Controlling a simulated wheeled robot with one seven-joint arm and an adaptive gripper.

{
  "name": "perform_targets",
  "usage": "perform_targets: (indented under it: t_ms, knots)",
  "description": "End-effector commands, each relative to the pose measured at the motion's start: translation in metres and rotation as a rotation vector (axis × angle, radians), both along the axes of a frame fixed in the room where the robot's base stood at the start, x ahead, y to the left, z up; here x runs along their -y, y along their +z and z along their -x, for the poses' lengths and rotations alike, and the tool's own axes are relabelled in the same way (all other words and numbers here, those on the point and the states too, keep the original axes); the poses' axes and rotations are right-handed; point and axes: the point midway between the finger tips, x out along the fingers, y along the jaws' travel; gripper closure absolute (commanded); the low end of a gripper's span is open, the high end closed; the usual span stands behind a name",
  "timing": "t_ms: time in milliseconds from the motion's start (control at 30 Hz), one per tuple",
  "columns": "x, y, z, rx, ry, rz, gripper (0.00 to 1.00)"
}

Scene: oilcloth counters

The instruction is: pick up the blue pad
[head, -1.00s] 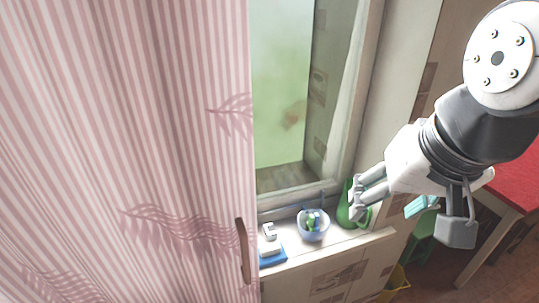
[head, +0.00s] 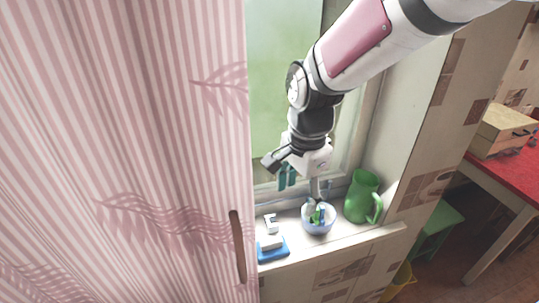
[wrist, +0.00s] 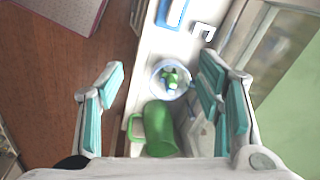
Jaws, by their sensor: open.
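The blue pad (head: 283,255) lies on the white window sill in the head view, close to the pink striped panel, with a white block (head: 271,242) on top of it. In the wrist view the pad (wrist: 163,14) is cut off by the top edge. My gripper (head: 300,189) is above the sill, to the right of the pad and apart from it, over the area of the bowl. In the wrist view its teal-lined fingers (wrist: 160,72) are spread wide with nothing held between them.
A bluish bowl (head: 319,227) with green and blue things inside stands right of the pad. A green jug (head: 361,196) is further right. A white bracket-shaped piece (head: 270,222) lies behind the pad. The pink striped panel (head: 150,150) with a brown handle (head: 237,245) borders the sill's left.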

Motion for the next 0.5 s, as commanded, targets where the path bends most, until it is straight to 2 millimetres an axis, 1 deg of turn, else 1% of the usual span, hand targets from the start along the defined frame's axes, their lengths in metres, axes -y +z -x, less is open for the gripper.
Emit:
perform_targets:
  t_ms: [33, 100, 200, 333, 500]
  knots:
    - [-0.011, -0.021, -0.008, -0.029, -0.047, 0.001, 0.4]
    - [-0.024, -0.042, -0.016, -0.057, -0.122, 0.001, 0.4]
    - [-0.037, -0.064, -0.022, -0.084, -0.205, 0.004, 0.4]
    - [-0.046, -0.081, -0.025, -0.103, -0.266, 0.009, 0.4]
    - [-0.047, -0.098, -0.025, -0.109, -0.285, 0.011, 0.4]
